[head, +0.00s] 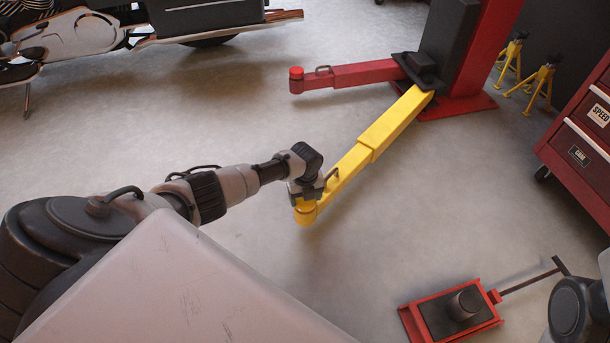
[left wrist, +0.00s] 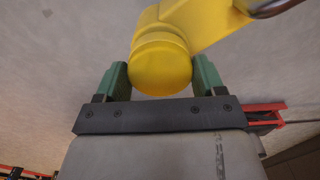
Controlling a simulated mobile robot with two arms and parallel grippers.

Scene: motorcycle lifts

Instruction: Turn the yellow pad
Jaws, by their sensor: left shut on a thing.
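The yellow pad (head: 305,215) is the round end piece of the yellow lift arm (head: 395,122), low over the floor near the middle of the head view. In the left wrist view the pad (left wrist: 160,70) shows as a yellow disc between two green fingers. My left gripper (head: 303,194) is shut on the pad, one finger on each side (left wrist: 161,74). Its wrist partly covers the pad's top in the head view. My right gripper is out of view; only part of my right arm shows at the lower right.
A red lift arm (head: 350,76) and the red post (head: 488,45) stand behind. A red floor jack (head: 430,325) with a long handle lies at lower right. A red tool cabinet (head: 582,150) and yellow stands (head: 541,82) are at right. A motorcycle (head: 80,35) is at upper left.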

